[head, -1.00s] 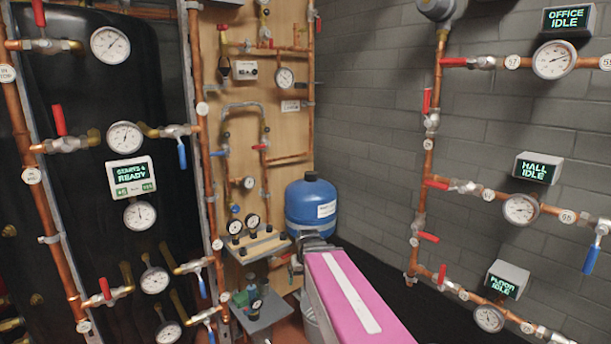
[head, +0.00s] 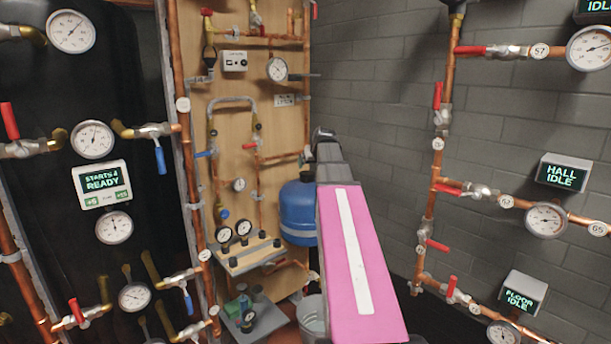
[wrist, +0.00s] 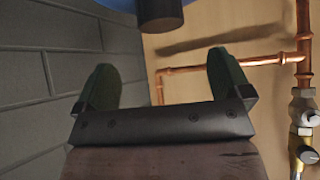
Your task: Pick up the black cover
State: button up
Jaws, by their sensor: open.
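The black cover (wrist: 160,12) is a short dark cylinder on the blue tank (wrist: 110,4), at the top of the wrist view. My gripper (wrist: 160,78) is open and empty, with one dark green finger on each side. The cover shows above the gap between the fingertips in the wrist view, apart from both. In the head view my fingers cannot be made out.
A copper pipe (wrist: 230,63) and a wooden panel (wrist: 210,25) lie beyond my fingers. A grey block wall (wrist: 40,75) is on the left in the wrist view. In the head view, a shelf with gauges (head: 250,255) and a bucket (head: 312,314) stand near the tank.

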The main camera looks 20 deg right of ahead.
aim_at(307, 173)
jog(key=x, duration=1)
jog(key=shift+w+f, duration=0.2)
jog(key=shift+w, duration=0.05)
jog(key=c, duration=1)
